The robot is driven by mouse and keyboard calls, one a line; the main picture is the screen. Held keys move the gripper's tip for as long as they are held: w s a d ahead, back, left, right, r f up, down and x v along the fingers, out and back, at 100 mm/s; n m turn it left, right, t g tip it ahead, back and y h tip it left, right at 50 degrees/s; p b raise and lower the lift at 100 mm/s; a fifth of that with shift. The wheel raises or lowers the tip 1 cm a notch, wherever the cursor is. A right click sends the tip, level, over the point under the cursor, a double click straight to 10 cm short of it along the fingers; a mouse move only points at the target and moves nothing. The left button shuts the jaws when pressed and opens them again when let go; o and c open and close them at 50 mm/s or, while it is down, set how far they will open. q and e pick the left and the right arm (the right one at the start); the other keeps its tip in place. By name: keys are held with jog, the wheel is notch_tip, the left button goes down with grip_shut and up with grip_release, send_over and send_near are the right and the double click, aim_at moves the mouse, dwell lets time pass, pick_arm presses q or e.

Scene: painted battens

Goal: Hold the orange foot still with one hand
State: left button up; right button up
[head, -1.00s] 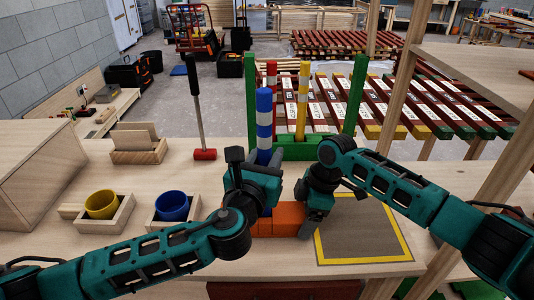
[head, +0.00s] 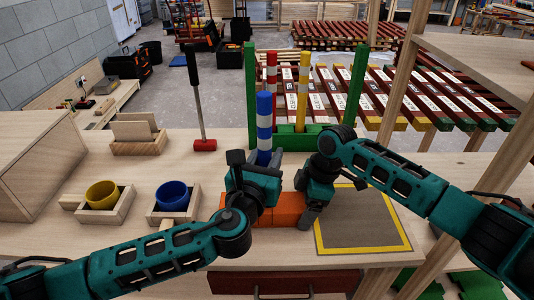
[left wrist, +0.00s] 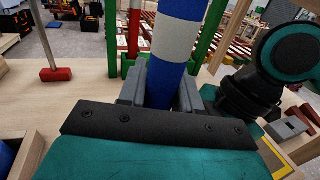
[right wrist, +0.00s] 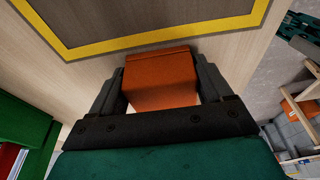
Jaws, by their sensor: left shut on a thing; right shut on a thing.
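The orange foot (head: 288,209) lies on the bench in front of the green rack, beside the yellow-edged mat. My right gripper (head: 308,212) is shut on its right end; the right wrist view shows the orange block (right wrist: 161,80) between the fingers. My left gripper (head: 262,178) is shut on an upright blue-and-white batten (head: 264,121), above the foot's left part. The left wrist view shows the batten (left wrist: 175,42) between the fingers. The batten's lower end is hidden behind my left gripper, so I cannot tell whether it sits in the foot.
The green rack (head: 297,141) behind holds a red-striped batten (head: 271,75) and a yellow-striped batten (head: 303,85). A red mallet (head: 203,145) stands left. Yellow (head: 102,195) and blue (head: 173,196) cups sit in wooden holders. The grey mat (head: 360,225) at right is bare.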

pick_arm(q)
jog(key=shift+f, duration=0.55)
jog(key=o, duration=1.2)
jog(key=shift+c, duration=0.2)
jog(key=v, duration=1.2)
pick_arm(e)
jog(key=o, duration=0.9)
pick_arm(q)
jog(key=shift+r, duration=0.1)
pick_arm(e)
jog(key=shift+d, duration=0.1)
